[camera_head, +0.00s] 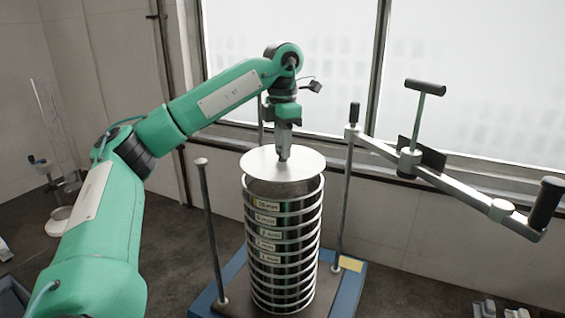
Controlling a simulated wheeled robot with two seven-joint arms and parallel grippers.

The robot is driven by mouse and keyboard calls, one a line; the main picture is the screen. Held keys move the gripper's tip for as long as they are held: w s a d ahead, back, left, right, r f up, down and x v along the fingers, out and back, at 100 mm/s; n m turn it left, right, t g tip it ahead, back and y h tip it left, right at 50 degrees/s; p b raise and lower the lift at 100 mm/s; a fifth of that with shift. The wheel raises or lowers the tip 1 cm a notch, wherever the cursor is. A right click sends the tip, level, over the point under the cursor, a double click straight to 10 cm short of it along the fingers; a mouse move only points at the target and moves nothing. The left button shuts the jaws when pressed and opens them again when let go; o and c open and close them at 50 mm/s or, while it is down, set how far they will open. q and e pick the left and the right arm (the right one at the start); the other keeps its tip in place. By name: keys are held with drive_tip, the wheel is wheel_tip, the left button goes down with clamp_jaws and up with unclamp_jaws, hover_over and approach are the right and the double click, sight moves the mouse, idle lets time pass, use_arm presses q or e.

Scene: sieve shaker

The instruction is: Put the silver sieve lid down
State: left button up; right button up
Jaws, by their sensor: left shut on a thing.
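The silver sieve lid (258,163) is a flat round disc over the top of the sieve stack (283,245). It sits slightly left of the stack's centre and a dark gap shows beneath its front edge, so it looks just above the top sieve. My left gripper (284,157) points straight down and is shut at the lid's middle; the fingers hide what they grip there. My right gripper is not in view.
The stack stands on a shaker base with a blue frame (349,290). A short upright rod (210,230) stands to its left, a taller one (346,200) to its right. A clamp bar (460,187) with black handles reaches out at right. Windows are behind.

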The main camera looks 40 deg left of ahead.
use_arm(q)
drive_tip(key=shift+s+f+b, duration=0.15)
drive_tip(key=shift+f+b, duration=0.15)
drive_tip(key=shift+f, duration=1.65)
drive_tip(key=shift+f, duration=0.15)
drive_tip(key=o, duration=1.1)
drive_tip(key=shift+c, duration=0.2)
